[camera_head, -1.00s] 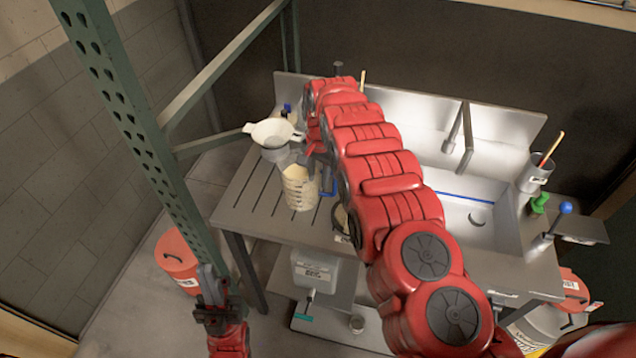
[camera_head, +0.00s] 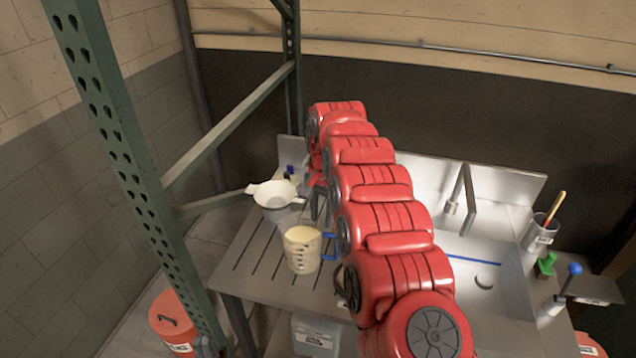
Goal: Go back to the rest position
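My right arm (camera_head: 378,205) is red and reaches over the counter from the lower right. My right gripper (camera_head: 318,200) is behind the arm's far end, between the white funnel (camera_head: 273,193) and the measuring jug (camera_head: 301,251); its fingers are mostly hidden. The jug stands upright on the grooved counter, with pale contents and a blue handle on its right. The gripper appears apart from the handle.
A green rack post (camera_head: 130,165) stands at left. The steel counter (camera_head: 245,270) has a sink and tap (camera_head: 460,190) at right. A cup with a brush (camera_head: 540,232) stands beyond the sink. An orange-lidded bucket (camera_head: 172,315) is on the floor at left.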

